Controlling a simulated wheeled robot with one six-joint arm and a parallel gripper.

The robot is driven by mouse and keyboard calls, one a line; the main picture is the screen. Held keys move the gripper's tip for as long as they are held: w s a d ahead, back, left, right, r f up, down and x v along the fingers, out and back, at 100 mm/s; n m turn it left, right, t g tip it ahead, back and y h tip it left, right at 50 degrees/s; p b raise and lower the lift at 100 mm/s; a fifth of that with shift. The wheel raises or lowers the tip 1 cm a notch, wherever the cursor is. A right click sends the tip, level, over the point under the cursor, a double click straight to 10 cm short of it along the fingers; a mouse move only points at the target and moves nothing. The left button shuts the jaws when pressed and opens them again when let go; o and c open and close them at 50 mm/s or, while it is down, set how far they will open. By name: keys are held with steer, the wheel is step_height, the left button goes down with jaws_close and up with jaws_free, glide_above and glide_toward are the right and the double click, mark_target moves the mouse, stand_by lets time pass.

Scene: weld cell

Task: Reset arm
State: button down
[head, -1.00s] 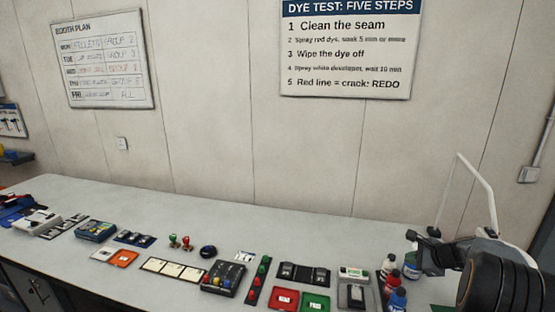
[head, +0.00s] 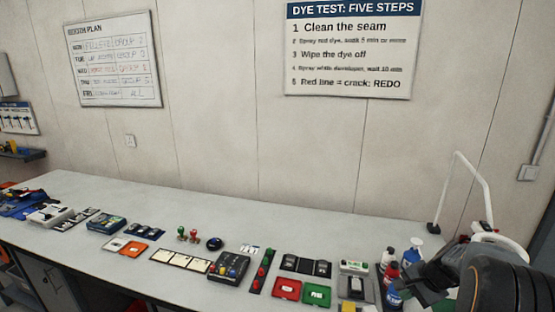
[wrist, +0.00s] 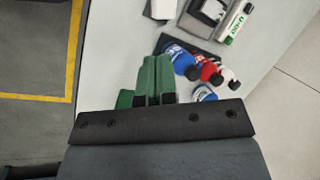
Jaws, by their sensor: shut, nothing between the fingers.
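My gripper (wrist: 155,80) shows in the wrist view as two green fingers side by side, shut with nothing between them. It is over the right end of the bench, beside several bottles (wrist: 205,70). In the head view my dark arm is at the lower right, in front of the bench's right end. The fingertips are hard to make out there.
The grey bench (head: 340,225) runs along the wall. Stamps, trays and boxes line its front half. Red, white and blue bottles (head: 391,271) stand close left of my arm. A white bent-tube frame (head: 470,172) rises behind it. The bench's back strip is clear.

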steer(key=s+a+r+n+h, duration=0.1)
steer(key=s+a+r+n, duration=0.2)
steer(key=s+a+n, duration=0.1)
steer(key=s+a+r+n+t+h, duration=0.1)
steer(key=s+a+r+n, duration=0.3)
steer(key=s+a, duration=0.2)
steer(key=s+a+r+n+h, duration=0.1)
steer(key=s+a+r+n, duration=0.2)
steer(key=s+a+n, duration=0.2)
steer(key=a, duration=0.3)
steer(key=shift+s+a+r, duration=0.2)
steer(key=shift+a+r, duration=0.1)
steer(key=shift+a, duration=0.1)
